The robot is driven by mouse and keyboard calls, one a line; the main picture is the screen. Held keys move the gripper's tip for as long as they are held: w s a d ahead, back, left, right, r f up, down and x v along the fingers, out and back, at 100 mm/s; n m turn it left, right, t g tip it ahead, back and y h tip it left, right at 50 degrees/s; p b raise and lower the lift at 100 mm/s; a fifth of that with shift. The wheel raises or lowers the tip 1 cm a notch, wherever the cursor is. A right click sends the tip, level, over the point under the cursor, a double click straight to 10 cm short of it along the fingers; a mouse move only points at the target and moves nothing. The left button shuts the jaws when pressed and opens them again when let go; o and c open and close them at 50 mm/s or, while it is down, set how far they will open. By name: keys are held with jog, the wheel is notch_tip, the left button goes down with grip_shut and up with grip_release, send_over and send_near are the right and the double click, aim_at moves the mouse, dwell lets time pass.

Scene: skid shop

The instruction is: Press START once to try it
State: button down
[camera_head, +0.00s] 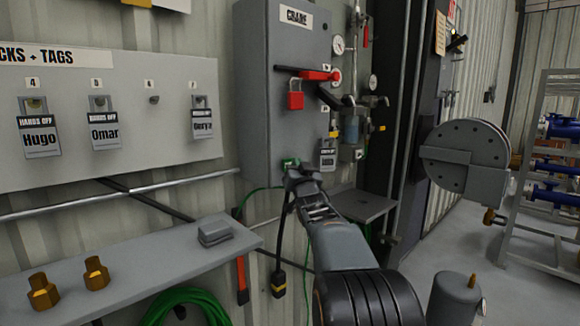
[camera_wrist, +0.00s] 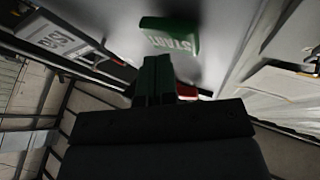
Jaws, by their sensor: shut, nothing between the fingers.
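The green START button (camera_head: 290,162) is low on the front of the grey CRANE box (camera_head: 262,110). In the wrist view the START button (camera_wrist: 170,38) shows its lettering upside down, just beyond my fingertips. My gripper (camera_head: 296,174) is shut and empty, close below and in front of the button. In the wrist view my gripper (camera_wrist: 155,72) points toward the button's edge. I cannot tell whether it touches.
A red padlock (camera_head: 296,97) hangs by the red handle (camera_head: 318,75). A tagged padlock (camera_head: 328,155) hangs right of START. A shelf (camera_head: 150,268) with brass fittings juts out at lower left. A round grey disc (camera_head: 468,150) stands at right.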

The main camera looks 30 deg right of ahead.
jog(key=shift+w+a, duration=0.1)
jog(key=shift+w, duration=0.35)
dwell(0.5)
dwell(0.4)
jog(key=shift+s+d+b, duration=0.2)
jog(key=shift+s+b, duration=0.45)
jog(key=shift+s, duration=0.25)
jog(key=shift+s+d+b, duration=0.2)
jog(key=shift+s+b, duration=0.2)
jog(key=shift+s, duration=0.85)
jog(key=shift+s+d+b, duration=0.2)
jog(key=shift+s+b, duration=0.2)
jog(key=shift+s, duration=0.8)
